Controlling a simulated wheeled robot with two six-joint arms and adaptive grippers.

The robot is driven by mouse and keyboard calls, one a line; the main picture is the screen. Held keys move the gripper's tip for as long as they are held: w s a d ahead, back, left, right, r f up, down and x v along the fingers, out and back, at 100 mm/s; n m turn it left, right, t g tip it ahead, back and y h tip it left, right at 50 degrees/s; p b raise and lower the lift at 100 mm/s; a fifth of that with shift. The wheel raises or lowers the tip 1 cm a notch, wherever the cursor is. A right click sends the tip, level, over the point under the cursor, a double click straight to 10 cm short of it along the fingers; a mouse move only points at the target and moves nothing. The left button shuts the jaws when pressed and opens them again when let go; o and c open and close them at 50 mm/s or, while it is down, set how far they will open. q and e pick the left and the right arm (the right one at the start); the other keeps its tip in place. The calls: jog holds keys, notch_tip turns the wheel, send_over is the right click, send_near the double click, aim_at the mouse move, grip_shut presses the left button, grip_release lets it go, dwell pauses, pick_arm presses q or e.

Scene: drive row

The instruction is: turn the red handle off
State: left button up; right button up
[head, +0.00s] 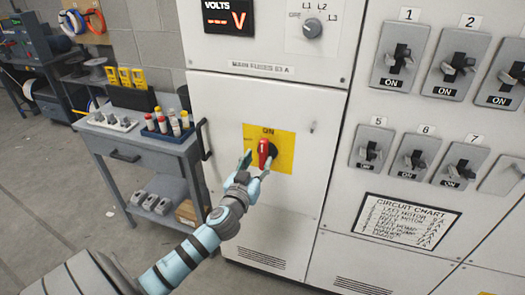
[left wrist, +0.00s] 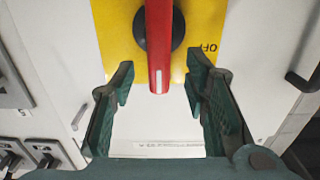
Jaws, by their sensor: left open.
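The red handle (head: 264,152) sits on a black round hub on a yellow plate (head: 287,151) on the pale cabinet door. It stands upright, its end under the word ON. My left gripper (head: 257,163) is at the plate, its fingers open around the handle's sides. In the left wrist view, the red handle (left wrist: 158,45) comes down between the two dark fingers of the left gripper (left wrist: 160,88), with a gap on each side. Its end has a white mark. The word OFF shows on the yellow plate (left wrist: 205,25) there. My right gripper is not in view.
A grey cart (head: 150,152) with a blue tray of small bottles (head: 168,127) stands left of the cabinet. A dark door handle (head: 204,139) is left of the plate. Several breaker switches, all labelled ON where readable, and a circuit chart (head: 405,222) are to the right.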

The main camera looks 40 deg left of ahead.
aim_at(262, 155)
pick_arm(q)
jog(key=x, duration=0.5)
grip_shut()
